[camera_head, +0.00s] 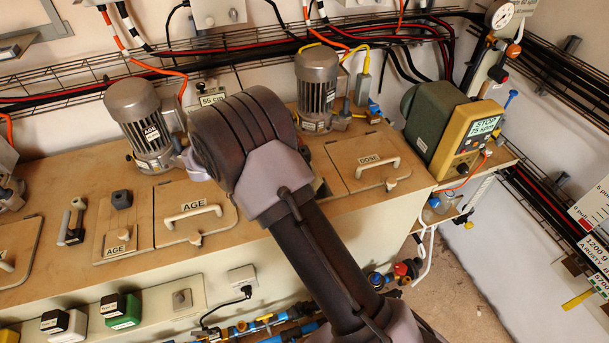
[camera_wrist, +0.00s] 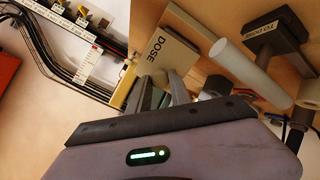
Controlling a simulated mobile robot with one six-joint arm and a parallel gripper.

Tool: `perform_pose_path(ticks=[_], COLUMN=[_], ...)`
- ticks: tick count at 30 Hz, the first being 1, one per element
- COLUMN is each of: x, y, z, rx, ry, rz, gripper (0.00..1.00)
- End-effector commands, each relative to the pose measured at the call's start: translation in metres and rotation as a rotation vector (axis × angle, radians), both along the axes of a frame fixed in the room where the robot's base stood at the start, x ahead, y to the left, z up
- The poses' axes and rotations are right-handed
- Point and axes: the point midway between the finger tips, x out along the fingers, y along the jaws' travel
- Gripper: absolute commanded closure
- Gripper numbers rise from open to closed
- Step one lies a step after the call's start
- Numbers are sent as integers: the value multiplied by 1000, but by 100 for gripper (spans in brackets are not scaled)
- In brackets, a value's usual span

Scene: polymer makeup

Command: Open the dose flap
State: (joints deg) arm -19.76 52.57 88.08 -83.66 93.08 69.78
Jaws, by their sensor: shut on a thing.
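The dose flap (camera_wrist: 165,50) is a tan plate marked DOSE at the upper middle of the wrist view. It looks tilted up from the tan top behind it, though its angle is hard to judge. My gripper (camera_wrist: 167,88) reaches its lower edge and is shut on it. The exact grip is partly hidden by my gripper's body. In the head view my arm hides the flap and my fingertips. A larger lid marked DOSE (camera_head: 370,172), with a white bar handle, lies flat to the right of my arm.
A grey cylinder (camera_wrist: 247,65) and a dark block marked TO DOSE (camera_wrist: 268,42) stand close beside my gripper. A grey motor (camera_head: 317,88) stands behind my arm, with a yellow-green pump (camera_head: 455,128) to the right. The AGE lid (camera_head: 195,212) lies to the left.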

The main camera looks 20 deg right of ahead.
Motion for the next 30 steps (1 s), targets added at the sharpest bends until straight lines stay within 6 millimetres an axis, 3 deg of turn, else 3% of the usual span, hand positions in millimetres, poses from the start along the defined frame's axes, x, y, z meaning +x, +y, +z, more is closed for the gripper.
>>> perform_pose_path(ticks=[12, 28, 29, 30], x=[-1, -2, -2, -2], y=[13, 14, 14, 14], z=[-4, -5, -5, -5], rx=[-163, -185, -184, -184], ry=[5, 7, 7, 7], rz=[0, -3, -3, -3], gripper=[100, 100, 74, 66])
